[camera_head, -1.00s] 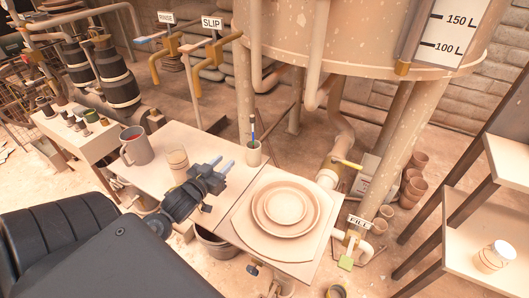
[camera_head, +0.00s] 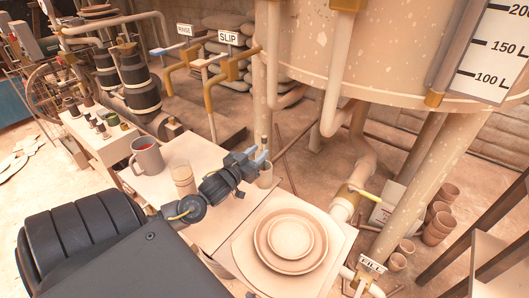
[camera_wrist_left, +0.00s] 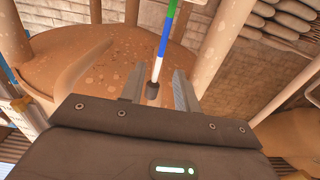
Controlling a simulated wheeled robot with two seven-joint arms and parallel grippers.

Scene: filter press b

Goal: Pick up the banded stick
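The banded stick stands in a small beige cup (camera_head: 266,179) at the table's back edge. In the head view only its dark upper tip (camera_head: 264,141) shows clearly; my fingers hide much of the rest. The left wrist view shows its blue, white and green bands (camera_wrist_left: 163,45) and its dark end between my fingers in the picture. My left gripper (camera_head: 257,156) is at the stick, just above the cup. Its two fingers (camera_wrist_left: 158,90) are apart, with a gap on each side of the stick. My right gripper is out of view.
A grey mug (camera_head: 147,157) and a beige beaker (camera_head: 184,180) stand left of my gripper on the table (camera_head: 207,152). Stacked plates (camera_head: 290,238) lie to the right. A large tank (camera_head: 385,50) with pipes rises behind.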

